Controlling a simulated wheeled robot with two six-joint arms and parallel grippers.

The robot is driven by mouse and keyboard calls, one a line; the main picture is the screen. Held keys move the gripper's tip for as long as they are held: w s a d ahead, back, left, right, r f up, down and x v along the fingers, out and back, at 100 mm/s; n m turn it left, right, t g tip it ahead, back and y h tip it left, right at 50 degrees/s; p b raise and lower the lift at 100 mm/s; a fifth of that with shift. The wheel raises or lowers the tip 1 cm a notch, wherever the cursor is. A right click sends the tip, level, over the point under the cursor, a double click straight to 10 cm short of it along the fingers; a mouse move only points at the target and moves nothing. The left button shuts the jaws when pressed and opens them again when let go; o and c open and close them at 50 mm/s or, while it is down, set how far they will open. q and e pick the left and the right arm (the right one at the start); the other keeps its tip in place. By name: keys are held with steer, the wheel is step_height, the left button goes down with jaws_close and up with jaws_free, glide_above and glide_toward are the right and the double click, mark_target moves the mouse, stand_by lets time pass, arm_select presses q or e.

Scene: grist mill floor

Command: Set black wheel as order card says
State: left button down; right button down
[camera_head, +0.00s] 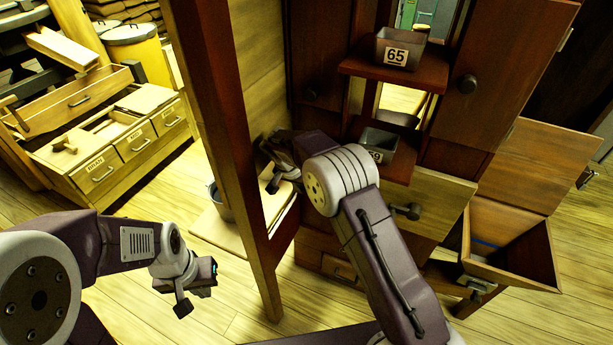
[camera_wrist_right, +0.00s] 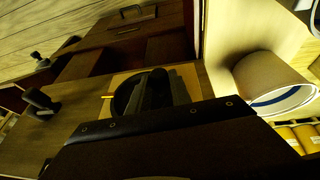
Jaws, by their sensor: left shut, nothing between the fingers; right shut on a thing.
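The black wheel (camera_wrist_right: 121,98) shows in the right wrist view, round and dark on a tan square plate (camera_wrist_right: 187,80). A small yellow mark (camera_wrist_right: 107,96) sits at its left edge. My right gripper (camera_wrist_right: 158,88) is shut on the wheel and hides much of it. In the head view my right gripper (camera_head: 272,165) is at the cabinet's left side, by the wooden post, and the wheel is hidden. My left gripper (camera_head: 196,290) is shut and empty above the floor at lower left. I cannot make out an order card in either view.
A wooden post (camera_head: 232,150) stands left of the dark cabinet (camera_head: 320,50). A bin marked 65 (camera_head: 397,50) sits on a shelf, another bin (camera_head: 378,145) below it. An open-topped wooden box (camera_head: 510,245) juts out at right. Drawers (camera_head: 100,172) stand at left. Floor at lower left is clear.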

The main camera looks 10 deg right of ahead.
steer(key=shift+r, duration=0.1)
steer(key=shift+f+h+p, duration=0.25)
steer(key=shift+h+p, duration=0.05)
steer(key=shift+h, duration=0.1)
arm_select(q)
steer(key=shift+r, duration=0.75)
arm_select(e)
steer(key=c, duration=1.2)
jaws_free()
steer(key=shift+o, duration=0.2)
